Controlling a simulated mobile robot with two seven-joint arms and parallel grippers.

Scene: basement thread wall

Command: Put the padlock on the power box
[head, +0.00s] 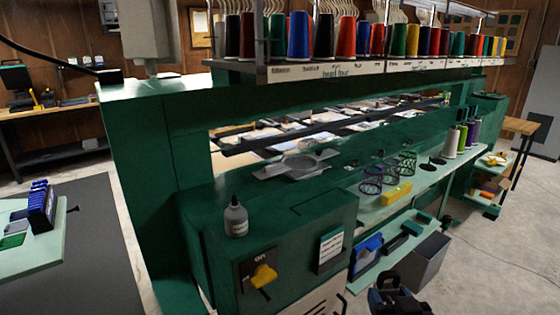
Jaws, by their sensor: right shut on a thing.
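The power box (296,264) is the green cabinet front at the near end of the long green machine. It carries a black plate marked "ON" with a yellow rotary switch (263,276). My right gripper (390,288) is dark and low at the bottom edge, right of the box and apart from it. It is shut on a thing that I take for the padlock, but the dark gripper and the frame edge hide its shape. No padlock shows on the switch. My left gripper is not in view.
A grey bottle (236,219) stands on the box's top. A white label (331,248) is on its front, right of the switch. A grey bin (413,272) and a shelf with blue items (367,254) lie beyond my right gripper.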

